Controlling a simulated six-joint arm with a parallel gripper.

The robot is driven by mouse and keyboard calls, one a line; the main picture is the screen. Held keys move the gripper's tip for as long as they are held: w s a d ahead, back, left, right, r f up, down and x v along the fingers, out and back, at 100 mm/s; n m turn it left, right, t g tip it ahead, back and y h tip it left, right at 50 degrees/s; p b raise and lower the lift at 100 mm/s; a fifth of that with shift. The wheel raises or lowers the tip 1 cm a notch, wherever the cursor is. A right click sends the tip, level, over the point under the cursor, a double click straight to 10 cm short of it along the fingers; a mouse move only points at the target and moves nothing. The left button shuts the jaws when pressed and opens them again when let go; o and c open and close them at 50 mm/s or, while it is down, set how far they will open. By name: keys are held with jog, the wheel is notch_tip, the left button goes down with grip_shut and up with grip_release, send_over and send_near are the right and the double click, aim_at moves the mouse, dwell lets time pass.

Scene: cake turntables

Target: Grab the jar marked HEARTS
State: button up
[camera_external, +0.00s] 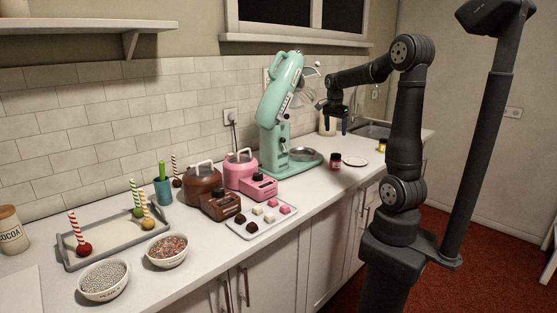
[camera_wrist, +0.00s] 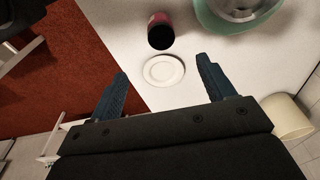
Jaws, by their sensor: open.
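A small dark jar with a reddish-pink band (camera_external: 335,163) stands upright on the counter, right of the green mixer's bowl. Its label is too small to read, so I cannot confirm HEARTS. In the wrist view the jar (camera_wrist: 160,31) is at the top centre, with its dark lid towards me. A second small jar, yellowish with a dark top (camera_external: 382,146), stands farther back. My gripper (camera_external: 344,120) is above the counter, near the jar and saucer. In the wrist view my gripper (camera_wrist: 162,70) is open and empty, its blue fingers spread apart.
A white saucer (camera_external: 355,161) lies beside the jar; it also shows between my fingers in the wrist view (camera_wrist: 163,78). The green stand mixer (camera_external: 281,95) and its bowl are to the left. A cream canister (camera_wrist: 287,117) is at the lower right. The counter's edge drops to red floor.

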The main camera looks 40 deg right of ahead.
aim_at(336, 161)
jog(key=d+f, duration=0.1)
jog(key=f, duration=1)
jog(key=d+f, duration=0.1)
jog(key=f, duration=0.5)
jog(key=shift+d+f, duration=0.3)
jog(key=c, duration=1.1)
